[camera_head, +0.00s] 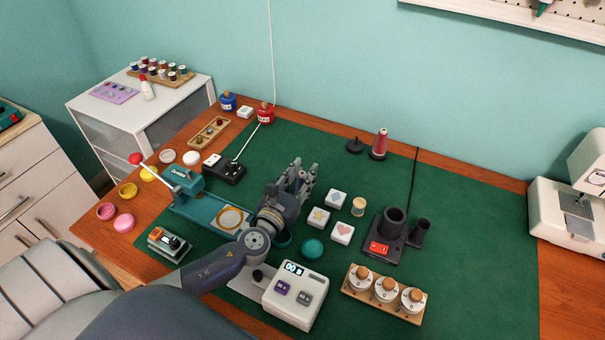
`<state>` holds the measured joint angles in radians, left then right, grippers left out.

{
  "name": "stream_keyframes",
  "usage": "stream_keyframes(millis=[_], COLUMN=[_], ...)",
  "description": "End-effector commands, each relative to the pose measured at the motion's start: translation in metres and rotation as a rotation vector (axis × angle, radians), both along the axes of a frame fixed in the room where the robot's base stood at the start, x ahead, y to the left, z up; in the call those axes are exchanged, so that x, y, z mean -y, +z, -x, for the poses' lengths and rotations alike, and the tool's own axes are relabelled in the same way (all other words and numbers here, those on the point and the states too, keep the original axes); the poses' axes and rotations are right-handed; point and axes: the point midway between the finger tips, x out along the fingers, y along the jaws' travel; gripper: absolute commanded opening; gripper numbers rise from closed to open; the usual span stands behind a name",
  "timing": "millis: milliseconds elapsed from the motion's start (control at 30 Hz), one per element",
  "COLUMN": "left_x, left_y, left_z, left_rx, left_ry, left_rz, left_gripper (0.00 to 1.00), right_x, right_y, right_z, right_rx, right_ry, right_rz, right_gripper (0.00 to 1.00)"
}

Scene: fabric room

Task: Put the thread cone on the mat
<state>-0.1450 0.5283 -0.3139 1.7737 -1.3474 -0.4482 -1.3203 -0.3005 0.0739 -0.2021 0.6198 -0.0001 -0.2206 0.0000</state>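The thread cone (380,144) is red-pink with a pale tip. It stands upright near the back edge of the green mat (465,230), apparently on a small dark base. The mat covers most of the wooden table. My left gripper (302,175) is over the middle of the mat, left of and nearer than the cone, and well apart from it. Its fingers point away from me, and their gap cannot be made out. My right gripper is not in view.
A dark stand (355,145) is left of the cone. A teal press (205,205) is at left, a sewing machine (580,195) at right. The mat's right side is clear.

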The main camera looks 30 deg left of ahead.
Motion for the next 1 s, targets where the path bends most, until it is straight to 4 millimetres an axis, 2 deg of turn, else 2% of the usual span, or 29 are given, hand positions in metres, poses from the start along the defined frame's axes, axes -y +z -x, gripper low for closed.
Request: stream_keyframes(millis=[467,567,1000], left_x=[0.000,0.001,0.006], left_y=[0.005,0.000,0.001], left_z=[0.001,0.014,0.096], left_rx=[-0.001,-0.004,-0.003], left_ry=[0.000,-0.002,0.000], left_rz=[0.000,0.000,0.000], left_gripper=[0.44,0.44,0.44], right_x=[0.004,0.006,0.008], right_y=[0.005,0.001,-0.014], right_z=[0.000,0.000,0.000], right_rx=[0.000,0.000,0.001], right_ry=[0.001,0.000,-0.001], right_rz=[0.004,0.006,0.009], right_gripper=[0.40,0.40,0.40])
